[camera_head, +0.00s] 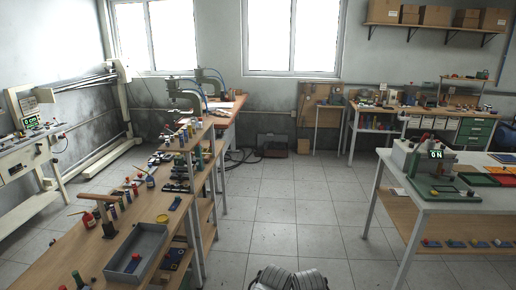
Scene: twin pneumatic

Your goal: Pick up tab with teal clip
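No tab with a teal clip can be made out for certain at this distance. Several small flat blue tabs with coloured tops, one of them a blue tab (455,244), lie in a row on the lower shelf (466,227) of the white table at the right. Their clip colours are too small to tell surely. Other small tabs and parts are scattered on the long wooden bench at the left, among them a blue tab (176,203). Neither of my grippers is in view.
The long wooden bench (88,248) holds a grey tray (137,247) and many small parts. The white table (450,196) carries a machine with a green base (441,189) and an "ON" display. Open tiled floor (300,215) lies between them.

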